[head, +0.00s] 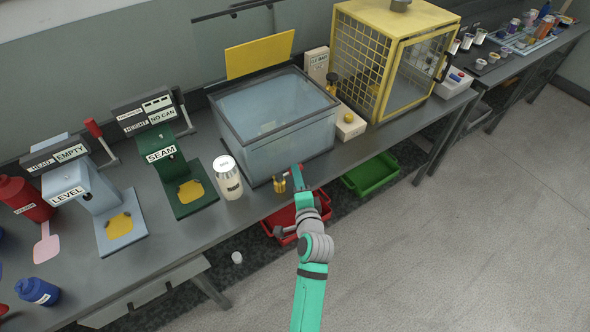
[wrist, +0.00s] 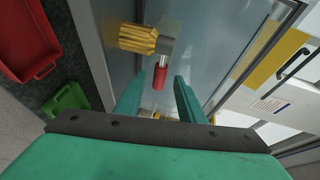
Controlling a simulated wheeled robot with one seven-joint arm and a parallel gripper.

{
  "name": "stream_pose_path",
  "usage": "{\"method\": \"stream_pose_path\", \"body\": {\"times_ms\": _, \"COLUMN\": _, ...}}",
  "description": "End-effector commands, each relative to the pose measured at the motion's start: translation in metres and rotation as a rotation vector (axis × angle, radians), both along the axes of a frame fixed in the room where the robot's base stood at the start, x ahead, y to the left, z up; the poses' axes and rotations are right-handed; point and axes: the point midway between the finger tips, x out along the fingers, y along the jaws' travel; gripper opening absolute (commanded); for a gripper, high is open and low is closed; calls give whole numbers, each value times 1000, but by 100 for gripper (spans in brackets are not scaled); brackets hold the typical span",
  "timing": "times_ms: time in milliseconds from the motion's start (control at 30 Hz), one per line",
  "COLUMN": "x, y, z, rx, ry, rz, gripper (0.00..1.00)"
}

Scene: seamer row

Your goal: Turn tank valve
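The tank (head: 305,135) is a clear, dark-rimmed box on the bench. Its valve sits low on the front wall near the bench edge; the brass part (head: 280,184) shows just left of my gripper (head: 298,172). In the wrist view the valve has a ribbed brass fitting (wrist: 137,38), a grey body (wrist: 166,48) and a lever with a red grip (wrist: 160,77). My gripper (wrist: 157,88) is open there, one teal finger on each side of the red grip. I see gaps between the fingers and the grip. In the head view my gripper partly hides the valve.
A red bin (head: 283,222) and a green bin (head: 371,174) lie below the bench edge. A white jar (head: 227,178) stands left of the tank, beside the green SEAM machine (head: 170,165). A yellow cage (head: 385,60) stands to the right. The floor at right is clear.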

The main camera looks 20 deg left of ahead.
Motion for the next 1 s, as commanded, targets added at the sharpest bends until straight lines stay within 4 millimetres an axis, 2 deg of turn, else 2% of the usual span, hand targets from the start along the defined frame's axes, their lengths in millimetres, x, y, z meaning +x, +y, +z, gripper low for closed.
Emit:
{"method": "stream_pose_path", "body": {"times_ms": 100, "x": 17, "y": 9, "z": -3, "rx": 0, "ry": -1, "rz": 0, "gripper": 36}}
{"method": "stream_pose_path", "body": {"times_ms": 300, "x": 33, "y": 18, "z": -7, "rx": 0, "ry": 0, "rz": 0, "gripper": 36}}
{"method": "stream_pose_path", "body": {"times_ms": 667, "x": 37, "y": 20, "z": -8, "rx": -1, "ry": -1, "rz": -1, "gripper": 36}}
{"method": "stream_pose_path", "body": {"times_ms": 700, "x": 37, "y": 20, "z": -8, "rx": -1, "ry": -1, "rz": -1, "gripper": 31}}
{"method": "stream_pose_path", "body": {"times_ms": 833, "x": 37, "y": 20, "z": -8, "rx": -1, "ry": -1, "rz": -1, "gripper": 0}}
{"method": "stream_pose_path", "body": {"times_ms": 1000, "x": 37, "y": 20, "z": -8, "rx": -1, "ry": -1, "rz": -2, "gripper": 0}}
